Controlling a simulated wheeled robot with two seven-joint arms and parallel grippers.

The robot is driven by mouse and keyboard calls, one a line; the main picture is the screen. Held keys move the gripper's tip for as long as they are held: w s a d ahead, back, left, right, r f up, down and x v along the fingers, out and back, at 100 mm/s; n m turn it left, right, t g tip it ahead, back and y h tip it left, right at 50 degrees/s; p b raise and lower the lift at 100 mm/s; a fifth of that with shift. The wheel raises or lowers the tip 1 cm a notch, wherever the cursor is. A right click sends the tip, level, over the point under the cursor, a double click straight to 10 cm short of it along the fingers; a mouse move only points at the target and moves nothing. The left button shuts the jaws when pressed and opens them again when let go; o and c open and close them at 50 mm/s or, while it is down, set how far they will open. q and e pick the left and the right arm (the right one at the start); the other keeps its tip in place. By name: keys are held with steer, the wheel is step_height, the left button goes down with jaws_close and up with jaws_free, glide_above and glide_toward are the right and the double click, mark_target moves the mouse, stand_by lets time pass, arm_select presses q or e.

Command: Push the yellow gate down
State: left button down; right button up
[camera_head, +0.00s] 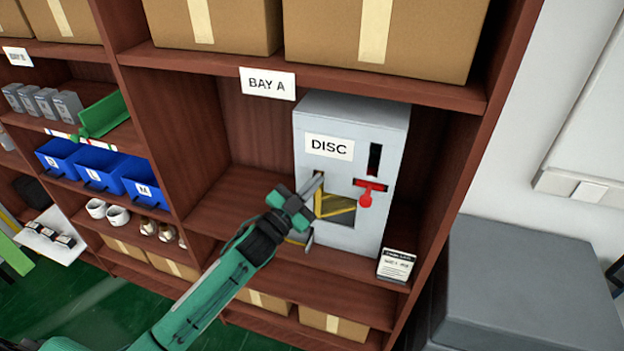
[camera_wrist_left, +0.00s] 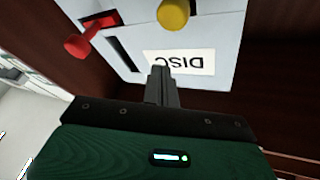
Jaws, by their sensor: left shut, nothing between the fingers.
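The grey dispenser box (camera_head: 350,115) labelled DISC stands in the bay marked BAY A. Yellow parts of the gate (camera_head: 336,206) show in the opening low on its front, partly hidden by my left gripper. A round yellow knob (camera_wrist_left: 173,14) shows in the left wrist view, at the top, just beyond my fingers. My left gripper (camera_head: 318,182) is shut and empty, its tips at the upper left of the opening. The closed fingers also show in the left wrist view (camera_wrist_left: 162,84). I cannot tell whether they touch the gate. My right gripper is out of view.
A red lever (camera_head: 367,193) sticks out to the right of the opening, below a dark slot. A small card (camera_head: 396,266) stands at the shelf's front right. Cardboard boxes (camera_head: 400,35) fill the shelf above. Left of the box, the bay is free.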

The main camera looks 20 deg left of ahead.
arm_select(q)
steer(key=w+f+p, duration=0.1)
steer(key=w+a+f+p, duration=0.1)
steer(key=f, duration=0.1)
steer(key=shift+w, duration=0.2)
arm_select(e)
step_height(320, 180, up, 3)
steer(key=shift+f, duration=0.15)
arm_select(q)
step_height(320, 180, down, 8)
steer(key=b, duration=0.6)
steer(key=shift+r, duration=0.25)
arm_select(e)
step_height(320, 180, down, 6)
arm_select(q)
steer(key=shift+s, duration=0.1)
